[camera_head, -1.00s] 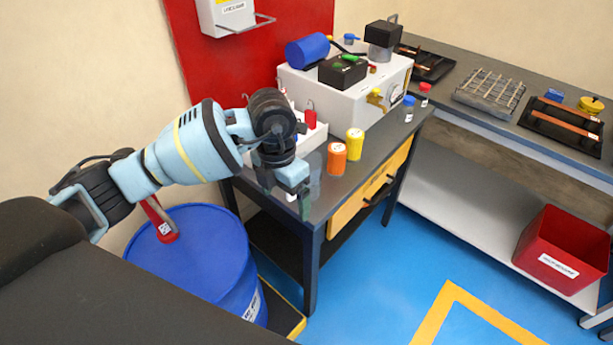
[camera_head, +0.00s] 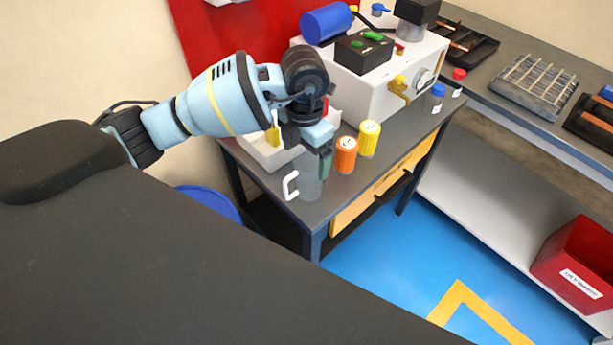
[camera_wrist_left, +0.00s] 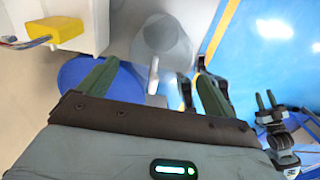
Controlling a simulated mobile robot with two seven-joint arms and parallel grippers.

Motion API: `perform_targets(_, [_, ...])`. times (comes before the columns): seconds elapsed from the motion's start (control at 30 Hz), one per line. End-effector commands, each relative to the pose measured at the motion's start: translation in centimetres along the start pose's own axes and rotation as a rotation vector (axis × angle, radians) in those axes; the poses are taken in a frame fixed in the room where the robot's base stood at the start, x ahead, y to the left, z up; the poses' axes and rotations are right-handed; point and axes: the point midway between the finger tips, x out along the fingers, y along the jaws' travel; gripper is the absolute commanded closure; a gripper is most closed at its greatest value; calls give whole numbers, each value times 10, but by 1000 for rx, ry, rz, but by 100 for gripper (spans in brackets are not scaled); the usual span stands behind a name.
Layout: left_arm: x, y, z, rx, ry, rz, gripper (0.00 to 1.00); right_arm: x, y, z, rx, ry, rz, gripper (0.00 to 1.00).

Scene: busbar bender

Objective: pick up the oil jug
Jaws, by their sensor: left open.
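The oil jug looks like a grey, see-through vessel (camera_head: 309,184) with a white handle on its left. It stands near the front left corner of the small table. My left gripper (camera_head: 322,160) is right above and beside it, pointing down, and partly hides it. In the left wrist view the jug (camera_wrist_left: 166,38) is beyond the fingers, its white handle towards the gap. My left gripper (camera_wrist_left: 157,86) is open with nothing between its fingers. My right gripper (camera_wrist_left: 265,100) shows small at the right edge of the wrist view, its fingers apart and empty.
An orange jar (camera_head: 345,155) and a yellow jar (camera_head: 369,138) stand close to the right of the jug. A white bin (camera_head: 268,152) is behind it, and a white machine (camera_head: 375,92) further back. A blue drum (camera_head: 208,201) is below, left of the table.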

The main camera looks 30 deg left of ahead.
Motion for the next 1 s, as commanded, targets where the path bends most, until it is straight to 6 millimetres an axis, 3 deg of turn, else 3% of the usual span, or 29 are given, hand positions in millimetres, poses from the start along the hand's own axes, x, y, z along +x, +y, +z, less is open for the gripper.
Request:
perform_targets(0.27, [14, 0, 0, 0, 0, 0, 9, 2, 1, -7, -2, 13, 1, 64])
perform_targets(0.63, [59, 0, 2, -1, 1, 0, 9, 2, 2, -10, -5, 20, 2, 64])
perform_targets(0.93, [63, 1, 2, 0, -1, 1, 9, 2, 2, -10, -6, 20, 2, 64])
perform_targets(1.0, [63, 1, 2, 0, -1, 1, 17, 2, 2, -10, -6, 20, 2, 64])
